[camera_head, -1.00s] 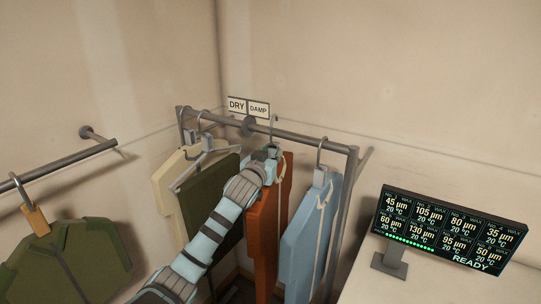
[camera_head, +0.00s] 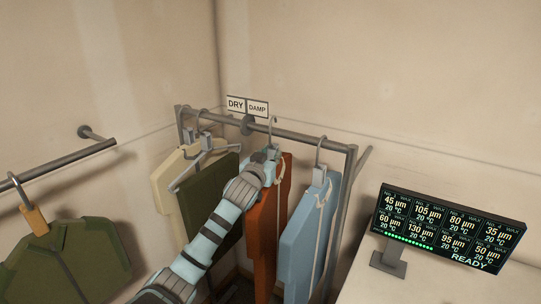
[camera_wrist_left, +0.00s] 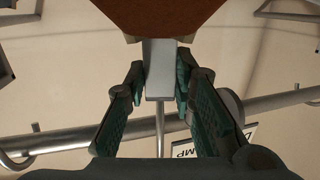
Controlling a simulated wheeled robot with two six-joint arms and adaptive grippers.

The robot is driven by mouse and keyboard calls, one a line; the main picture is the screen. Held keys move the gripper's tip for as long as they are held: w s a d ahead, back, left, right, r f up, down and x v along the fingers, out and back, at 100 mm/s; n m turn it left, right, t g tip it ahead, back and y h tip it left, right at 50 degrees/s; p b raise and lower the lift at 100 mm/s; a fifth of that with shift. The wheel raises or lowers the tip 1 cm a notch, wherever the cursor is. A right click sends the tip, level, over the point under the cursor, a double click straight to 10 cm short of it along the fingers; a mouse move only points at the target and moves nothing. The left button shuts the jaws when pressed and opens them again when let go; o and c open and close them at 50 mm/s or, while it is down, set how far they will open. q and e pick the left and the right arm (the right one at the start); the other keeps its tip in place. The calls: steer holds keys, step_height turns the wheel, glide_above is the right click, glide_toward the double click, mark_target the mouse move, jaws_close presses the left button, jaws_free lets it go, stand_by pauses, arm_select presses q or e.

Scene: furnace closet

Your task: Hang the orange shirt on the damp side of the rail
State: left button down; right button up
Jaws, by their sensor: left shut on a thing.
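The orange shirt (camera_head: 264,230) hangs upright from its hanger on the damp side of the divider disc (camera_head: 248,125). My left gripper (camera_head: 268,155) is shut on the grey block (camera_wrist_left: 160,70) of its hanger, just below the rail (camera_head: 300,137). The hanger's hook (camera_head: 273,121) is at the rail, in line with it; I cannot tell if it bears on it. In the left wrist view the shirt (camera_wrist_left: 165,14) shows at the top and the rail (camera_wrist_left: 70,138) crosses below. The sign reads DRY (camera_head: 237,104) and DAMP (camera_head: 258,109). My right gripper is out of view.
A light blue shirt (camera_head: 308,235) hangs close to the right of the orange one. Cream (camera_head: 166,185) and dark green (camera_head: 205,205) shirts hang on the dry side. A green jacket (camera_head: 65,260) hangs at left. A display (camera_head: 448,228) stands on the right.

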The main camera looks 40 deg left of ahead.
arm_select(q)
steer(key=shift+f+b, duration=0.55)
steer(key=shift+f, duration=0.65)
steer(key=c, duration=1.3)
jaws_free()
steer(key=v, duration=1.2)
steer(key=shift+f, duration=0.1)
